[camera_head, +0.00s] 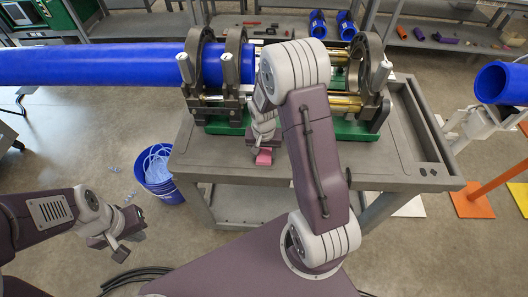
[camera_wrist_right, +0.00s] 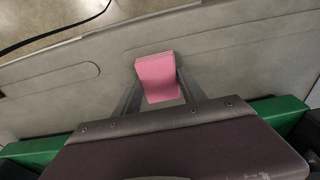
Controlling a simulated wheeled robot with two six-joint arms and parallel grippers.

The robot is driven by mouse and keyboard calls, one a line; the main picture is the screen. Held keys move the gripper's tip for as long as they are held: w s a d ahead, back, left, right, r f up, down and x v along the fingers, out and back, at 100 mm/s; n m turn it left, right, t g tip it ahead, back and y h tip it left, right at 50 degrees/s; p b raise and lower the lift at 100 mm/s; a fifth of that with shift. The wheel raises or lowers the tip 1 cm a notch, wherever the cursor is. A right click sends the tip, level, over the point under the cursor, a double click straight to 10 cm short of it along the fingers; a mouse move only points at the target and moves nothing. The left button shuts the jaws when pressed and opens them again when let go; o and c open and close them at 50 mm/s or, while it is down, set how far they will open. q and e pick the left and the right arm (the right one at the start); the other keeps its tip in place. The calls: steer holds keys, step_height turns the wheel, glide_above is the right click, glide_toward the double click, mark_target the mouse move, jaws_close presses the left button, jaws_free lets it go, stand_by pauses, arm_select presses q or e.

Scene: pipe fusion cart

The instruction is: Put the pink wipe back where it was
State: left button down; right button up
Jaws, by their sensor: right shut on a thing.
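The pink wipe (camera_head: 264,157) is a small folded block at the front of the grey cart top (camera_head: 225,166). My right gripper (camera_head: 264,150) reaches down over the cart and is shut on the wipe. In the right wrist view the wipe (camera_wrist_right: 157,77) sits between the two fingers, over the grey cart surface (camera_wrist_right: 225,60). I cannot tell whether it touches the surface. My left gripper (camera_head: 130,243) is empty and open, over the floor to the left of the cart.
A green-based fusion machine with clamp rings (camera_head: 234,65) holds a long blue pipe (camera_head: 100,64) behind the wipe. A blue bucket (camera_head: 160,185) stands on the floor left of the cart. A blue pipe piece (camera_head: 500,84) is on a stand at right. The cart's front strip looks mostly clear.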

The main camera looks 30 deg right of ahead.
mark_target(264, 158)
steer(key=shift+s+f, duration=0.1)
steer(key=o, duration=1.3)
steer(key=shift+r, duration=0.35)
step_height(264, 158, up, 12)
steer(key=s+p, duration=0.1)
steer(key=s+a+f+n, duration=0.1)
steer(key=s+a+n, duration=0.1)
steer(key=s, duration=0.1)
steer(key=s+a+n, duration=0.2)
steer(key=s+a, duration=0.1)
steer(key=s, duration=0.1)
steer(key=s+a+f+n+y, duration=0.1)
steer(key=s+a+n, duration=0.1)
steer(key=s, duration=0.2)
steer(key=shift+s+a+f, duration=0.2)
steer(key=shift+a+f, duration=0.05)
steer(key=shift+f, duration=0.05)
